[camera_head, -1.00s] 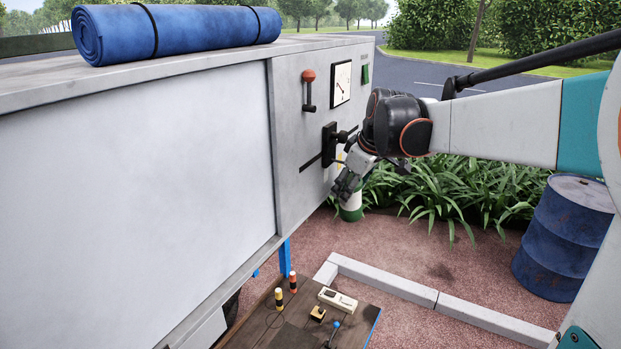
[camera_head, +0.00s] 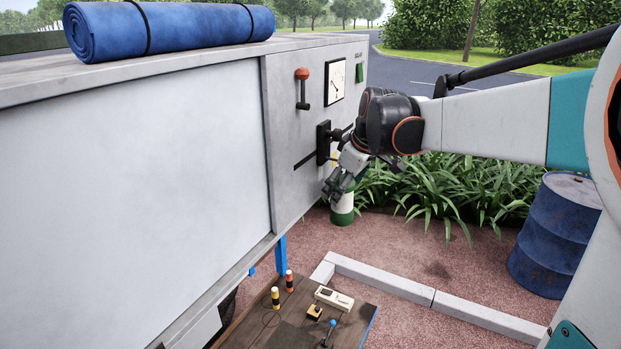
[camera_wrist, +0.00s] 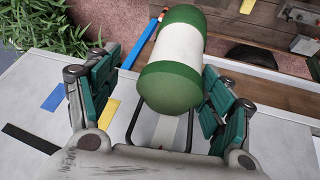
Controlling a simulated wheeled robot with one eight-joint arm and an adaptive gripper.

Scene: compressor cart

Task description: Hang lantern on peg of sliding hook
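The lantern (camera_wrist: 172,60) is a green cylinder with a white band and a dark wire handle (camera_wrist: 135,122). In the wrist view it lies between the spread teal finger pads of my gripper (camera_wrist: 160,100), with a gap at the left pad. In the head view the lantern (camera_head: 342,206) shows just below my gripper (camera_head: 336,190), beside the panel. The sliding hook (camera_head: 323,142) is a black plate on a slanted slot, with a dark peg (camera_head: 337,134) pointing right. I cannot tell whether the handle is on the peg.
The grey panel holds a red-knobbed lever (camera_head: 302,88), a gauge (camera_head: 335,82) and a green switch (camera_head: 360,72). Below is a wooden table (camera_head: 285,320) with small items. A blue drum (camera_head: 556,235) stands at right, with low kerbs on open ground.

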